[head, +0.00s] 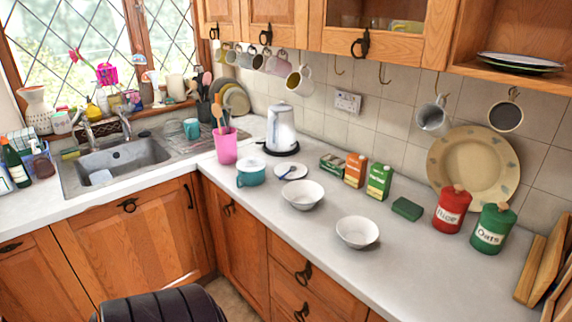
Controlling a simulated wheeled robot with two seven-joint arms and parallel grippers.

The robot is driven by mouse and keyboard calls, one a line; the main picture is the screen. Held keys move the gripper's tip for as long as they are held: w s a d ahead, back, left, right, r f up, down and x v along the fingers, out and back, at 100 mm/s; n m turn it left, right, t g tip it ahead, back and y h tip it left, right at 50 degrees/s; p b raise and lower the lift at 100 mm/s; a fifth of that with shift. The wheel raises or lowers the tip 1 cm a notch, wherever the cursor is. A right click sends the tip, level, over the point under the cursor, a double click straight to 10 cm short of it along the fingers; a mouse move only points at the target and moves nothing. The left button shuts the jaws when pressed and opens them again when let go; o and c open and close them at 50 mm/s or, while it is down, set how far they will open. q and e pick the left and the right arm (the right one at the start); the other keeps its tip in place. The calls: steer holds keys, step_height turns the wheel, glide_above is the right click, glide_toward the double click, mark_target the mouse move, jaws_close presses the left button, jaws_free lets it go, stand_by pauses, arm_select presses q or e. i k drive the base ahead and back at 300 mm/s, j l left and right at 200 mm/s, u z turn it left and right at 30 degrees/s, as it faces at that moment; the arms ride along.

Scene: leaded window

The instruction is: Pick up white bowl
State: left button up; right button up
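Two white bowls stand upright on the pale counter (255,200), right of the corner. One white bowl (303,195) is farther back, near the teal mug. The other white bowl (357,232) is nearer the counter's front edge and to the right. Both look empty and stand apart from each other. Neither of my grippers shows in the head view. A dark ribbed shape at the bottom edge may be part of my body.
A teal mug (251,173), saucer (291,171), pink utensil pot (226,146) and kettle (282,130) stand left of the bowls. Cartons (379,181), a green box (407,209) and red (452,209) and green (492,229) canisters stand behind and right. The counter's front right is clear.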

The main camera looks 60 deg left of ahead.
mark_target(302, 194)
steer(key=u, duration=1.7)
steer(key=k+l+z, duration=0.1)
steer(key=z, duration=1.3)
steer(key=u, duration=1.45)
steer(key=i+j+z, duration=0.1)
steer(key=i+j, duration=0.05)
